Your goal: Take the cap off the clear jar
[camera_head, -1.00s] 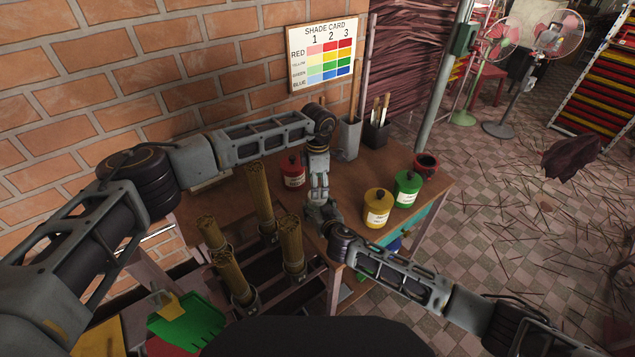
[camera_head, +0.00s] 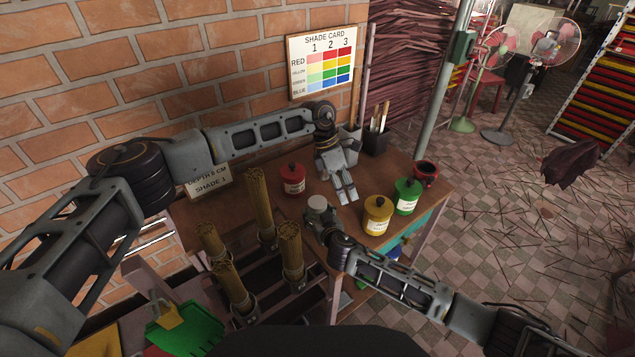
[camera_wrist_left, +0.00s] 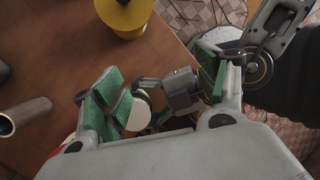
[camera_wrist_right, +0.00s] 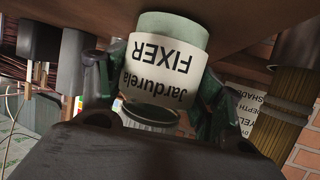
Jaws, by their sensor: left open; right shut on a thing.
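The jar labelled Jardurela FIXER (camera_wrist_right: 160,65) is held in my right gripper (camera_head: 326,224). Its printing is inverted in the right wrist view, with a round grey-green end (camera_wrist_right: 150,114) low in the picture. I cannot tell whether this end is a cap or an open mouth. In the head view the jar (camera_head: 317,204) shows a pale greyish top. In the left wrist view a pale round part of it (camera_wrist_left: 140,112) shows beside a green pad.
Red (camera_head: 292,180), yellow (camera_head: 377,215) and green (camera_head: 407,196) pots stand on the wooden table (camera_head: 265,190). A dark red cup (camera_head: 426,173) is at the right edge. Incense bundles (camera_head: 258,200) stand upright left of the jar. A tool holder (camera_head: 375,138) is behind.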

